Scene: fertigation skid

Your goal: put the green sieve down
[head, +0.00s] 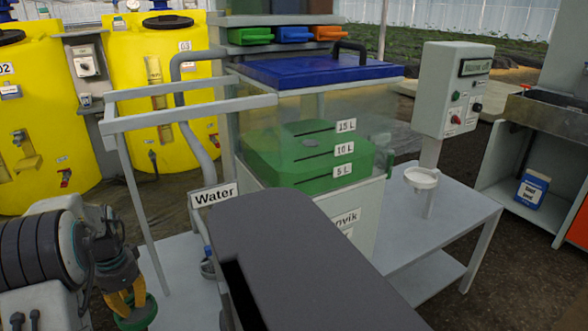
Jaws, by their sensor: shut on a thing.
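My gripper (126,303) is at the lower left, with its yellow fingers pointing down. It is shut on the green sieve (138,318), a round green piece just below the fingers. The sieve's lower part is cut off by the bottom edge of the picture, so I cannot see its underside or whether it touches anything. The sieve is left of the tank stand's pale platform.
A clear tank with green contents (305,155) and a blue lid (315,70) stands mid-picture. A grey table (455,215) is right of it, with a control box (455,90) and a small white dish (422,178). A pale frame (190,112) rises near my arm.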

